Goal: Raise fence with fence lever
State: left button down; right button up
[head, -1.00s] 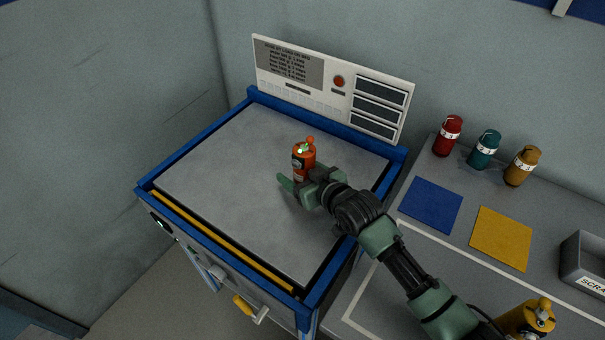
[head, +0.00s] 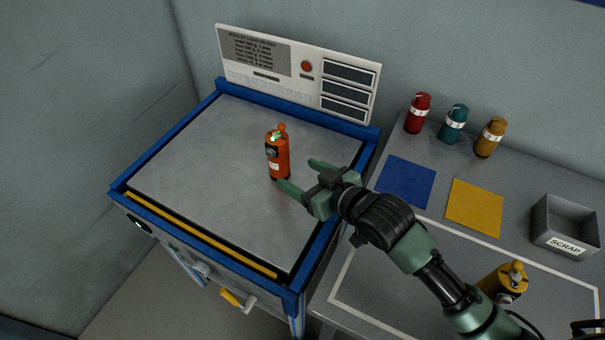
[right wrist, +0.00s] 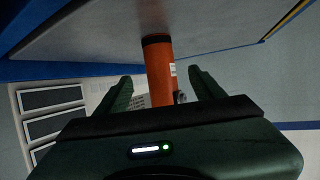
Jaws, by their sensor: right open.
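The blue-framed machine (head: 295,297) has a grey top plate (head: 200,165). A yellow handle (head: 231,298), which looks like the fence lever, sits low on its front face. A yellow strip (head: 200,238) runs level along the inside of the front edge; it may be the fence. My right gripper (head: 297,174) is open and empty over the plate, just right of an upright orange canister (head: 279,160). In the right wrist view the canister (right wrist: 160,72) shows beyond and between the spread fingers. My left gripper is not in view.
A panel with a red button (head: 306,66) and dark displays stands at the plate's back. The bench at right holds red (head: 417,115), teal (head: 453,124) and brown (head: 489,138) canisters, blue and yellow squares, a scrap bin (head: 562,226) and a yellow canister (head: 503,284).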

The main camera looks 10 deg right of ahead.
aim_at(233, 300)
jog(key=k, duration=1.5)
